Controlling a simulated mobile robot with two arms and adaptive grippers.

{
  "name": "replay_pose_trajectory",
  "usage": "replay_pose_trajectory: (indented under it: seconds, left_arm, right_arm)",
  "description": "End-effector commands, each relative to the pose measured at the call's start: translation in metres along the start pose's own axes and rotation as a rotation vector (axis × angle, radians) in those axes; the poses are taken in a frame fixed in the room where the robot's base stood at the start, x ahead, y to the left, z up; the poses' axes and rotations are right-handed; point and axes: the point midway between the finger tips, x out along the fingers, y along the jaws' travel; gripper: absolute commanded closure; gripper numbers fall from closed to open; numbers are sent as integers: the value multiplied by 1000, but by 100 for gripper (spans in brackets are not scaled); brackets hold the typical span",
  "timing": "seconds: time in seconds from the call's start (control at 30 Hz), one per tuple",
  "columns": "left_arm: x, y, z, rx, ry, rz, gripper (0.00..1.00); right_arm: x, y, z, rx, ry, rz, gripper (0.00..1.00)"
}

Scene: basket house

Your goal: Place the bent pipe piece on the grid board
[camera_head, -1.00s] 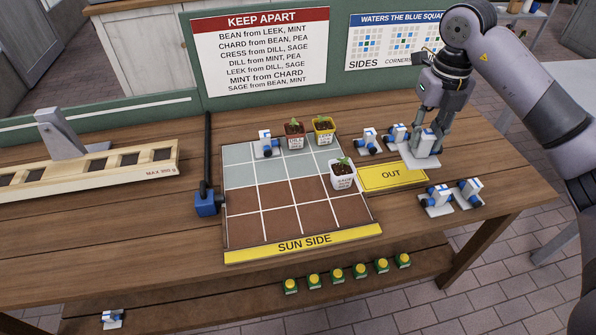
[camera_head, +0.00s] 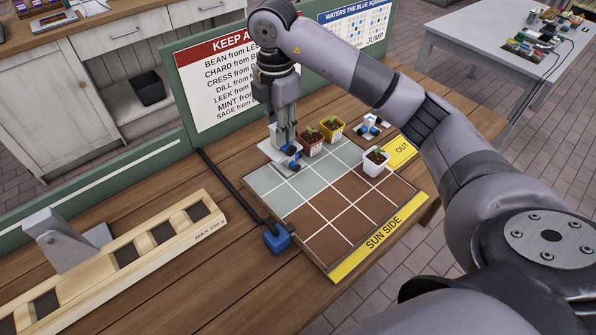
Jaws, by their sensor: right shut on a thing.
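My right gripper (camera_head: 287,142) points down over the far edge of the grid board (camera_head: 350,190). It is shut on a white and blue bent pipe piece with a white base plate (camera_head: 268,151), held partly behind the fingers. Another white and blue piece (camera_head: 292,163) appears on a far-row cell of the board, just in front of the held one; the two overlap, so their gap cannot be told. The board has grey-blue cells at the far side and brown cells nearer the yellow SUN SIDE strip (camera_head: 378,238). My left gripper is not in view.
More pieces (camera_head: 371,127) lie by the yellow OUT mat (camera_head: 402,151). A black rod with a blue block (camera_head: 277,238) runs along the board's left.

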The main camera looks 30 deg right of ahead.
Motion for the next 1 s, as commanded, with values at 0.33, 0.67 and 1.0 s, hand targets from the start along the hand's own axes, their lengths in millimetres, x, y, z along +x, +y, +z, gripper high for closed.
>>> replay_pose_trajectory:
  seconds: [0.33,0.67,1.0]
  left_arm:
    - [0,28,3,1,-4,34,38]
    - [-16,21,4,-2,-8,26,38]
    - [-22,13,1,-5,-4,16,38]
  right_arm:
    - [67,-2,-2,32,1,-8,100]
    - [143,-1,-1,30,0,-4,100]
    - [182,-1,-2,29,1,-4,100]
